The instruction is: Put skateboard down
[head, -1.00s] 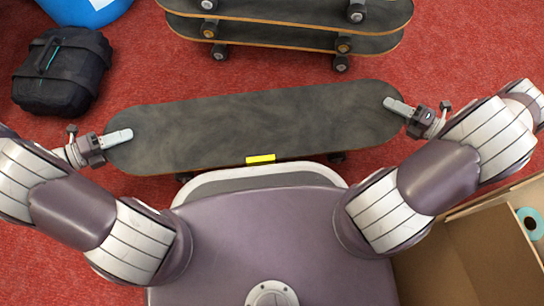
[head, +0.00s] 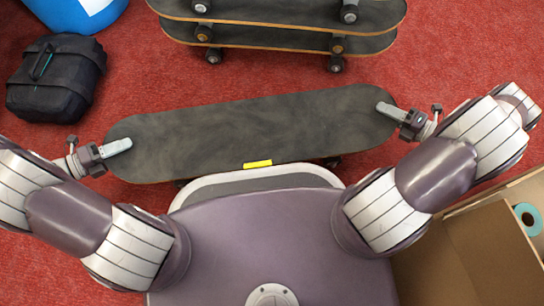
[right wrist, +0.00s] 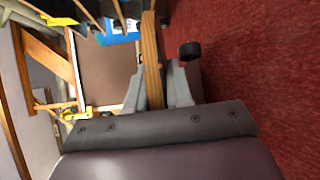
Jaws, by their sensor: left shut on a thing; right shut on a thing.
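The skateboard (head: 250,132) is a long dark board with a yellow strip on its near edge. It is held deck up across the front of my body, its right end slightly farther away than its left. My left gripper (head: 118,146) is shut on its left end. My right gripper (head: 390,110) is shut on its right end. In the right wrist view the board's wooden edge (right wrist: 152,65) stands between the fingers of my right gripper (right wrist: 158,90), with a dark wheel beside it. The wheels underneath are mostly hidden in the head view.
Stacked skateboards (head: 280,38) lie beyond, with red carpet (head: 130,75) between. A black bag (head: 55,80) and a blue round container (head: 85,12) are at the upper left. An open cardboard box (head: 480,245) with a blue-green roll (head: 530,218) is at the lower right.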

